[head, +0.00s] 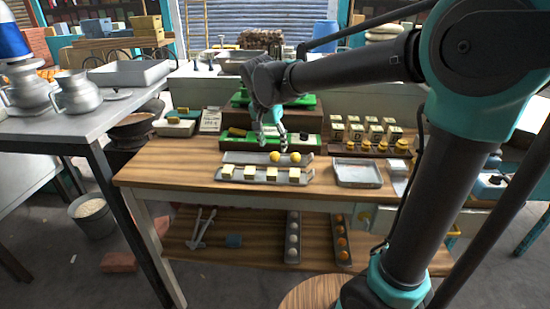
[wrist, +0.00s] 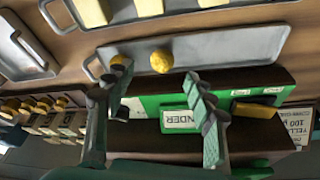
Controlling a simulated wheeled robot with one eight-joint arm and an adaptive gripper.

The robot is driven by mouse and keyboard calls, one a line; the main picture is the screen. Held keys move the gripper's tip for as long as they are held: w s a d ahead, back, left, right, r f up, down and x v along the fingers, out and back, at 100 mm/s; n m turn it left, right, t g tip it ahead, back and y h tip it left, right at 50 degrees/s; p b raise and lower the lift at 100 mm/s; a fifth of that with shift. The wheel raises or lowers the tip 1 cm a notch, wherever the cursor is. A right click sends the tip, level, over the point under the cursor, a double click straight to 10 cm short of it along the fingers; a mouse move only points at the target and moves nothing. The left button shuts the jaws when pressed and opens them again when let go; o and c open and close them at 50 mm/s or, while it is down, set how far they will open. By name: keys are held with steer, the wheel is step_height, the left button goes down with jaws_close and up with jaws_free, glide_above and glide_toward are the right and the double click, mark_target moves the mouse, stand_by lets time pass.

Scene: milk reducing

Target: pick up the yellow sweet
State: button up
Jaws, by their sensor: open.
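Two round yellow sweets lie on a narrow grey tray (head: 240,157): a left one (head: 275,157) and a right one (head: 295,157). In the wrist view one yellow sweet (wrist: 161,61) sits between and beyond my fingertips. The other sweet (wrist: 118,60) is partly hidden behind the left fingertip. My gripper (head: 273,146) is open and empty, pointing down above the tray near the sweets. Its spread fingers also show in the wrist view (wrist: 155,74). I cannot tell the exact height of the fingertips above the tray.
A tray of cream blocks (head: 250,174) lies in front of the sweets. An empty grey tray (head: 357,173) is to the right. Green boxes (head: 232,142) stand close behind. Several small jars and yellow sweets stand at the back right. The wooden counter (head: 170,172) is clear at left.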

mark_target(274, 153)
steer(key=shift+x, duration=2.9)
steer(key=shift+w+a, duration=0.1)
steer(key=shift+a, duration=0.1)
steer(key=shift+c, duration=0.3)
steer(key=c, duration=1)
